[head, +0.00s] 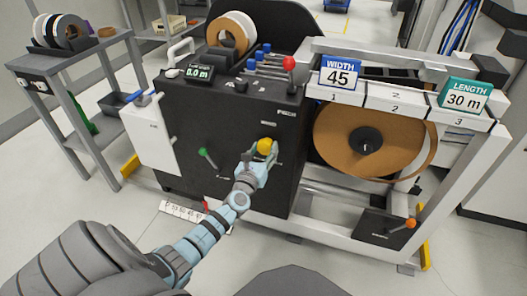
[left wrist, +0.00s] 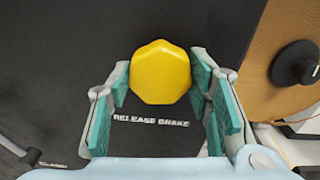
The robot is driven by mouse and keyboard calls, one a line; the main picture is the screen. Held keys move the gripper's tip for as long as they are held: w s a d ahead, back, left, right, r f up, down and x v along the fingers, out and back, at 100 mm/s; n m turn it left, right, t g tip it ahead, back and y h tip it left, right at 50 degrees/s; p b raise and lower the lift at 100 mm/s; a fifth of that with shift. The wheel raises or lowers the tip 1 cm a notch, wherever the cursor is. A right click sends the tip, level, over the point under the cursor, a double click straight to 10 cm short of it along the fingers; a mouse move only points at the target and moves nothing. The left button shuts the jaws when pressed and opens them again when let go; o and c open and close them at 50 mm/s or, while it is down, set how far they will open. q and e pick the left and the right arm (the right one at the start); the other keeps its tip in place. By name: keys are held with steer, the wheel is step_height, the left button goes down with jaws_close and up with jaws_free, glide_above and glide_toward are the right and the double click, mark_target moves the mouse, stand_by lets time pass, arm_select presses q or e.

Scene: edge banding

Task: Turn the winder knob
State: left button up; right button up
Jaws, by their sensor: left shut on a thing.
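A yellow faceted knob (head: 266,146) sits on the front of the black machine cabinet (head: 228,127). In the left wrist view the knob (left wrist: 160,72) is centred, and the words "RELEASE BRAKE" show below it. My left gripper (head: 261,158) is at the knob, with one teal-padded finger on each side. In the left wrist view its fingers (left wrist: 160,85) are shut on the knob. To the right, a brown roll (head: 335,137) with a black hub (head: 366,141) is mounted in the frame; part of the hub shows in the left wrist view (left wrist: 296,63). My right gripper is not in view.
A green-tipped lever (head: 207,158) is left of my gripper. A red-topped lever (head: 289,64) rises from the cabinet top. An orange-tipped lever (head: 410,223) is low on the right. Signs read "WIDTH 45" (head: 340,74) and "LENGTH 30 m" (head: 465,96).

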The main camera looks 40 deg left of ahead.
arm_select(q)
steer(key=shift+f+n+b, duration=0.1)
steer(key=shift+n+b, duration=0.3)
steer(key=shift+n, duration=0.7)
steer(key=shift+n+b, duration=0.35)
steer(key=shift+n, duration=1.35)
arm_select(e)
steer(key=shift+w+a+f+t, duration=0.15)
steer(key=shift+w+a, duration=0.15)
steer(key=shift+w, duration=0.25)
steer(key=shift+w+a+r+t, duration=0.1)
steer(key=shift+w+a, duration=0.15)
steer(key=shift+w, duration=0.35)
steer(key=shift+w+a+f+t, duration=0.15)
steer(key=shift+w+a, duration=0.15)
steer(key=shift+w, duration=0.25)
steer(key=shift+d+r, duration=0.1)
arm_select(q)
steer(key=o, duration=1.1)
steer(key=shift+o, duration=0.2)
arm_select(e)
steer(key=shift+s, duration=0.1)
